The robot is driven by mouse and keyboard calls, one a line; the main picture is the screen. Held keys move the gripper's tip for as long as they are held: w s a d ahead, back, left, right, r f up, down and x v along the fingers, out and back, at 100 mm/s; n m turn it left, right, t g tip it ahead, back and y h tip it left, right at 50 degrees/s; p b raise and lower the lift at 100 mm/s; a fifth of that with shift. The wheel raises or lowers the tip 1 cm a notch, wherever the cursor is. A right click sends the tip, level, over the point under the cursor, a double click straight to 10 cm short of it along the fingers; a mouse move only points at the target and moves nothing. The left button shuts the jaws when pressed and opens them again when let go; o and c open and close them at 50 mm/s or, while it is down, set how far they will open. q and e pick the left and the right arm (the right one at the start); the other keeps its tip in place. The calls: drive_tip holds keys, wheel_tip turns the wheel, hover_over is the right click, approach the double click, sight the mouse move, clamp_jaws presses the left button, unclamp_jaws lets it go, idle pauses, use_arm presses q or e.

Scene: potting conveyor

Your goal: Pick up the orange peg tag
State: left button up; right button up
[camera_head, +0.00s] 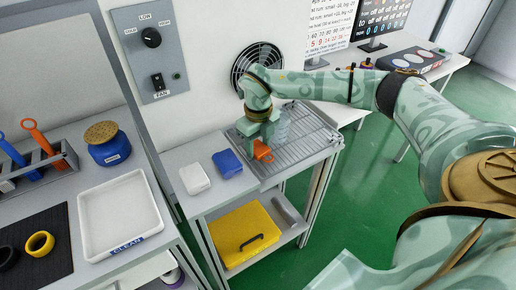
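An orange piece (263,151), which looks like the orange peg tag, is on the slatted metal rack at the middle of the view. My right gripper (262,140) points down right over it, and the fingers partly cover it. The picture is too small to tell whether the fingers are apart or closed on the orange piece, or whether it touches the rack. My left gripper is not in view.
A blue block (227,163) and a white block (194,178) lie left of the rack (300,150). A yellow case (243,232) sits on the shelf below. A white tray (84,228) is at left.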

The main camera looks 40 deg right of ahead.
sight(258, 148)
drive_tip(key=c, duration=0.3)
drive_tip(key=shift+r, duration=0.6)
wheel_tip(258, 148, up, 3)
drive_tip(key=shift+a+f+p, duration=0.1)
drive_tip(key=shift+p, duration=0.6)
drive_tip(key=s+a+r+p, duration=0.1)
drive_tip(key=s+a+r, duration=0.1)
drive_tip(key=s+r, duration=0.1)
drive_tip(key=s+a+r+p, duration=0.1)
drive_tip(key=s+a+r, duration=0.2)
drive_tip(key=s, duration=0.1)
drive_tip(key=s+a+r+p, duration=0.2)
drive_tip(key=s+r, duration=0.1)
drive_tip(key=s, duration=0.1)
drive_tip(key=shift+s+a, duration=0.25)
drive_tip(key=shift+a, duration=0.1)
